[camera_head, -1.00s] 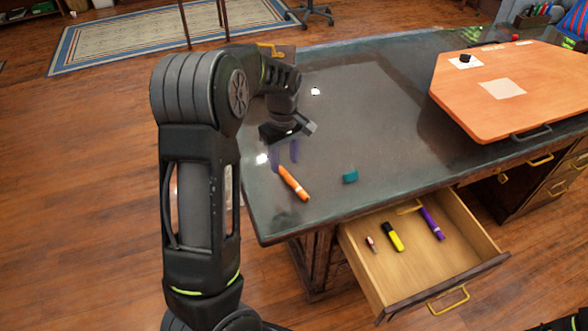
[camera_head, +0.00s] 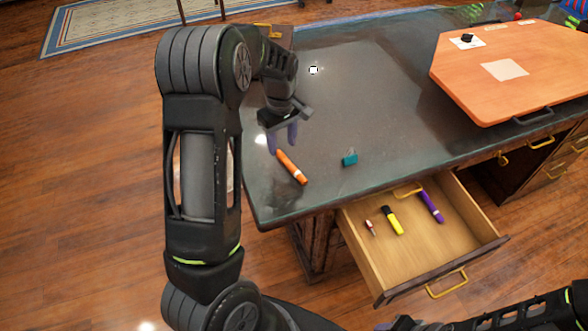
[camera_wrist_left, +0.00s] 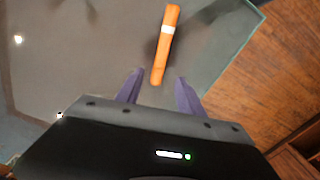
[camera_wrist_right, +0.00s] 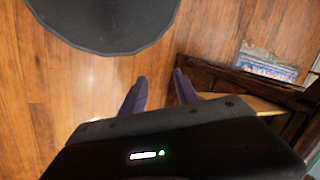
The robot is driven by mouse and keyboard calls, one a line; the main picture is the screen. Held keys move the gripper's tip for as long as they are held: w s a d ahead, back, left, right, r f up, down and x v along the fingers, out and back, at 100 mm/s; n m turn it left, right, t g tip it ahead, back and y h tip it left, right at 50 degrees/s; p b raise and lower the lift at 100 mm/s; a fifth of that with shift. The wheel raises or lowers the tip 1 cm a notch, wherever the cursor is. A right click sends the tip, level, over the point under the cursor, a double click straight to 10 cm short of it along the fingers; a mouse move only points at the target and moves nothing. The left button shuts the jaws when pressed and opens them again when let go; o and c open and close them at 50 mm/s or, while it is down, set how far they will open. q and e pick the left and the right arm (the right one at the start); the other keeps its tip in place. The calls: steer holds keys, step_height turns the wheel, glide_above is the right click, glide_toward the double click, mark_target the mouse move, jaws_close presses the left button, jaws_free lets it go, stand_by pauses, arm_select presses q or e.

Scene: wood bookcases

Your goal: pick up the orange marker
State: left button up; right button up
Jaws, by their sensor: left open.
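The orange marker (camera_head: 292,167) lies on the dark desk top near its front left edge, with a white band near its lower end. My left gripper (camera_head: 282,137) is above the desk, just behind the marker's upper end. In the left wrist view the marker (camera_wrist_left: 166,45) lies ahead of the open left fingers (camera_wrist_left: 159,92), its near end close to the gap between them; nothing is held. My right gripper (camera_wrist_right: 157,92) shows only in its wrist view, with its two fingers apart and nothing between them, over the floor beside wooden furniture.
Below, an open drawer (camera_head: 400,262) holds a yellow marker (camera_head: 392,220), a purple marker (camera_head: 431,206) and a small red-and-white item (camera_head: 370,228). An orange board (camera_head: 470,75) covers the desk's right part.

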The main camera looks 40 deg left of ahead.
mark_target(283, 156)
arm_select(q)
steer(key=shift+w+f+p, duration=0.15)
steer(key=shift+f+p, duration=0.55)
steer(key=shift+f, duration=1.95)
jaws_close()
